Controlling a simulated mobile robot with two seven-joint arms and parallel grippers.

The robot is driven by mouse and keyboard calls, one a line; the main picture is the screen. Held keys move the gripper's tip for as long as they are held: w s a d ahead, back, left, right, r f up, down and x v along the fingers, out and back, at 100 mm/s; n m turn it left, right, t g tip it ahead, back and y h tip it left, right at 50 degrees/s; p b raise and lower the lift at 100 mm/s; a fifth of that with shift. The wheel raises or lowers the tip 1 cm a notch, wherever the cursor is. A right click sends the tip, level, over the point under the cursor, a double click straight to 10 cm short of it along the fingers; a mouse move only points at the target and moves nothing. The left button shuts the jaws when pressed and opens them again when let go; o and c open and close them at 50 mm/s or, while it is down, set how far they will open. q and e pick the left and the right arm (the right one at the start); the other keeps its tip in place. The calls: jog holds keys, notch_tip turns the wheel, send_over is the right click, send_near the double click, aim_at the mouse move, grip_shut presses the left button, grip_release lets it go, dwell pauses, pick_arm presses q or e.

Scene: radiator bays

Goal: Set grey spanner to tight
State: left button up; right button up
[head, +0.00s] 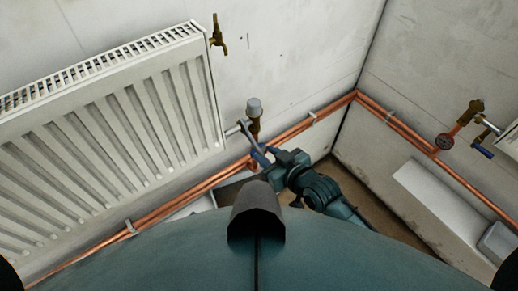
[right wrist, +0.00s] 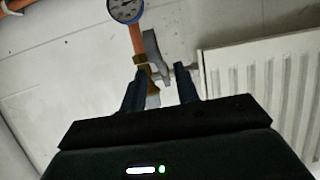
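The grey spanner (head: 246,132) sits at the pipe fitting beside the radiator's lower right corner and slants down toward my right gripper. In the right wrist view the spanner (right wrist: 152,48) lies across a brass nut (right wrist: 153,87) below the gauge. My right gripper (head: 265,154) is close to the spanner's lower end. In the right wrist view its two fingers (right wrist: 161,90) stand apart, with the nut and part of the spanner showing between them. Whether a finger touches the spanner cannot be told. My left gripper is not in view.
A white radiator (head: 120,120) fills the left, with a brass valve (head: 217,36) at its top corner. Copper pipes (head: 300,128) run along the wall. A round gauge (right wrist: 125,9) stands above the nut.

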aim_at(260, 151)
jog(key=shift+x, duration=2.15)
grip_shut()
